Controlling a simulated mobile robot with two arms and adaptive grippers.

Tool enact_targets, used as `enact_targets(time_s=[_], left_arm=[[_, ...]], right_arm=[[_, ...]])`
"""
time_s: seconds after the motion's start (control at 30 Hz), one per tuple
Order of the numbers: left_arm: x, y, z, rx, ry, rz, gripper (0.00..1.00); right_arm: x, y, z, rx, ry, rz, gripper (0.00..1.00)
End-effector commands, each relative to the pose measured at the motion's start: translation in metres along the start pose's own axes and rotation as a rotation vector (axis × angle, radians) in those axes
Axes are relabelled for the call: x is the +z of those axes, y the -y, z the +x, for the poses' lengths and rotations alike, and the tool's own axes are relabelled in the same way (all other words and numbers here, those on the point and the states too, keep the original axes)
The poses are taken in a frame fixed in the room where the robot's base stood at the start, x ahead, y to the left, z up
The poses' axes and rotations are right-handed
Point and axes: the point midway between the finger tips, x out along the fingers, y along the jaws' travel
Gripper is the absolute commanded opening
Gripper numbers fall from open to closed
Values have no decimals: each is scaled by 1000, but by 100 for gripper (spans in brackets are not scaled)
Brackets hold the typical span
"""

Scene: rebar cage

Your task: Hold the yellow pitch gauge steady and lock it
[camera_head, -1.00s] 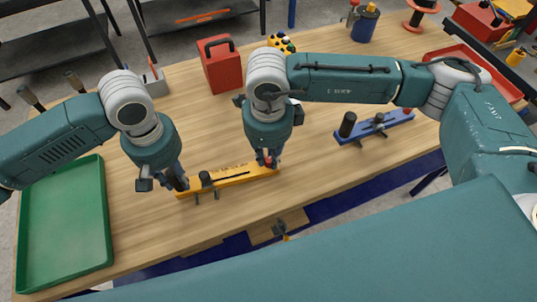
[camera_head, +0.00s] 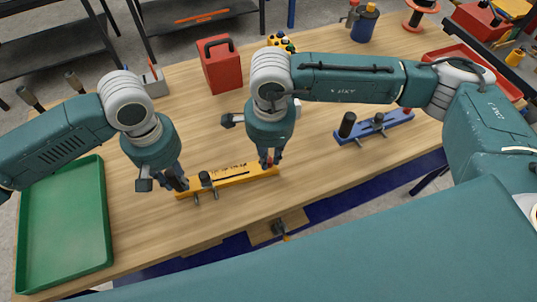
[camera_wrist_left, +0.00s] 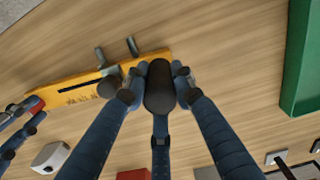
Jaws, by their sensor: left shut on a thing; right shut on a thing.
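The yellow pitch gauge (camera_head: 240,174) lies on the wooden table, long and slotted, with a black knob (camera_head: 205,178) and metal pins at its side; it also shows in the left wrist view (camera_wrist_left: 72,86). My left gripper (camera_head: 177,184) is at its left end, shut on the black upright handle (camera_wrist_left: 159,88). My right gripper (camera_head: 270,165) points down at the right end, shut on the red knob (camera_wrist_left: 34,105). In the head view its fingers mostly hide that knob.
A blue gauge of similar shape (camera_head: 372,127) lies to the right. A green tray (camera_head: 62,230) is at the left, a red box (camera_head: 220,67) behind, and a red tray (camera_head: 465,57) at the back right. Bare table lies between the yellow and blue gauges.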

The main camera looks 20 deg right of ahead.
Motion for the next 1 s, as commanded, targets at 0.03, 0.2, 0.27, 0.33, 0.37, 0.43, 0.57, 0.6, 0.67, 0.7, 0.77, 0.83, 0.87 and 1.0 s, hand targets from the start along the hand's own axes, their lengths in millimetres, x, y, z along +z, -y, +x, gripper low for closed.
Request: enact_targets(time_s=[0.03,0.2,0.27,0.33,0.37,0.43,0.57,0.6,0.67,0.7,0.77,0.83,0.87,1.0], left_arm=[[0,3,0,-7,0,-1,0],[-1,3,0,-8,0,-1,0],[-1,3,0,-8,0,-1,0],[-1,3,0,-8,0,-2,0],[-1,3,0,-8,0,-1,0],[-1,3,0,-8,0,-2,0],[-1,3,0,-9,0,-2,0],[-1,3,0,-9,0,-2,0],[-1,3,1,-8,0,-2,0],[-1,3,1,-8,0,-2,0],[-1,3,0,-8,0,-2,0],[-1,2,0,-7,0,-2,0],[0,2,0,-7,0,-1,0],[0,2,0,-5,0,-1,0]], right_arm=[[-3,1,0,-1,-6,-7,0],[-3,1,0,0,-6,-28,0],[-3,1,0,0,-6,-31,0],[-3,1,0,0,-6,-32,0],[-3,1,0,0,-6,-32,0],[-3,1,0,0,-6,-32,0],[-3,1,0,0,-6,-32,0],[-3,1,0,0,-6,-31,19],[-3,1,0,0,-6,-31,31],[-3,1,0,0,-5,-31,37],[-2,0,0,0,-4,-32,37],[-2,0,0,0,-3,-32,37],[-2,0,0,0,-3,-32,37],[-1,0,-1,0,-1,-33,37]])
